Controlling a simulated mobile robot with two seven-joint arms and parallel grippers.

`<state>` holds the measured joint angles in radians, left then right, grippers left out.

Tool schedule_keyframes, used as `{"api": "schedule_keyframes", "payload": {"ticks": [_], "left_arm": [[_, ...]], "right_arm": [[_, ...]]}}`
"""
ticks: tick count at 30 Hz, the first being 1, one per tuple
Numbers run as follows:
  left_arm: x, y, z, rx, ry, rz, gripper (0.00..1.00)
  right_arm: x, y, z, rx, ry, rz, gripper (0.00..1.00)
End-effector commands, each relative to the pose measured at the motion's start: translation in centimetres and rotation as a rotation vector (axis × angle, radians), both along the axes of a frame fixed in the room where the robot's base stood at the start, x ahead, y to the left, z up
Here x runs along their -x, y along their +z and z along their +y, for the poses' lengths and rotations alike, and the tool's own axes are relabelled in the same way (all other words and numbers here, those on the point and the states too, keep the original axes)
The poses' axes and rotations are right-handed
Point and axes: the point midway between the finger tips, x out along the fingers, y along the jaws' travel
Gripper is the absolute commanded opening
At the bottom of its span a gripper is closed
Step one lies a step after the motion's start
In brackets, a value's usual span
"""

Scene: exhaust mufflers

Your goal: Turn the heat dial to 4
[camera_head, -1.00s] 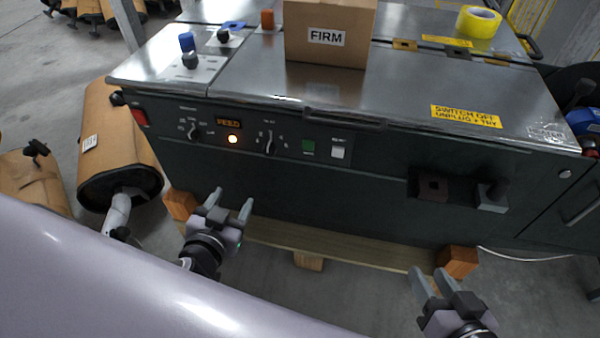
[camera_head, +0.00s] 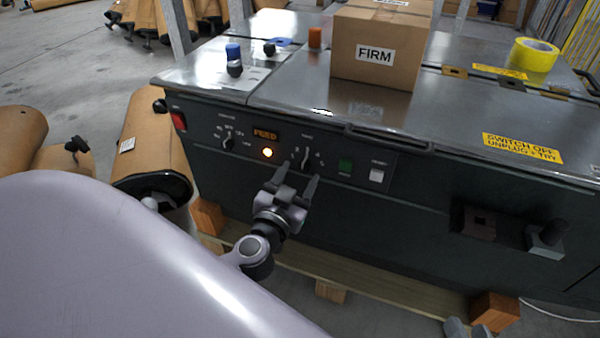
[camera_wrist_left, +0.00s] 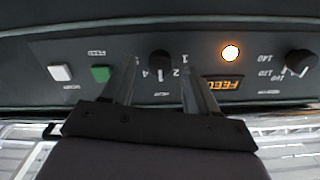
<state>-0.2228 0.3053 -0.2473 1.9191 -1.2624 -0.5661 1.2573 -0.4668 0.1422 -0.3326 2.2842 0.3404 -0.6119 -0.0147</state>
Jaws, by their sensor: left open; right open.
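The heat dial (camera_head: 306,158) is a small black knob with a number scale on the dark front panel of the machine. It also shows in the left wrist view (camera_wrist_left: 160,63), upside down, with 1, 2 and 4 readable near it. Its exact setting is not clear. My left gripper (camera_head: 297,174) is open, its fingers pointing at the panel at the dial. In the left wrist view the dial appears between the two fingertips; I cannot tell whether they touch it. My right gripper (camera_head: 468,328) is open, mostly cut off at the bottom edge of the head view.
A second dial (camera_head: 227,143), a lit orange lamp (camera_head: 267,153), a FEED display (camera_head: 266,135), a green button (camera_head: 345,166) and a white switch (camera_head: 377,175) flank the heat dial. A FIRM box (camera_head: 382,45) stands on top.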

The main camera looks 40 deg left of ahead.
Motion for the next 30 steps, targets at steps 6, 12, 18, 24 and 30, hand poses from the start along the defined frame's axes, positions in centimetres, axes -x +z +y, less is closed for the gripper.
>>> {"api": "schedule_keyframes", "payload": {"ticks": [6,12,18,24,30], "left_arm": [[-1.3,0.02,0.33,-0.001,0.0,0.0,0.59],[-1.39,-0.02,0.35,-0.001,0.0,0.001,0.59],[-1.37,-0.02,0.34,-0.001,0.0,0.001,0.23],[-1.36,-0.03,0.34,-0.002,0.0,0.001,0.03],[-1.35,-0.06,0.33,-0.035,0.0,0.009,0.03]], "right_arm": [[0.0,0.02,0.03,-0.002,0.001,0.002,0.43],[0.0,0.02,0.04,-0.002,0.001,0.002,0.43],[0.0,0.0,0.04,-0.001,0.001,0.003,0.43],[-0.01,-0.01,0.03,-0.001,0.001,0.003,0.43],[-0.01,-0.15,0.04,-0.002,0.001,0.003,0.43]]}}
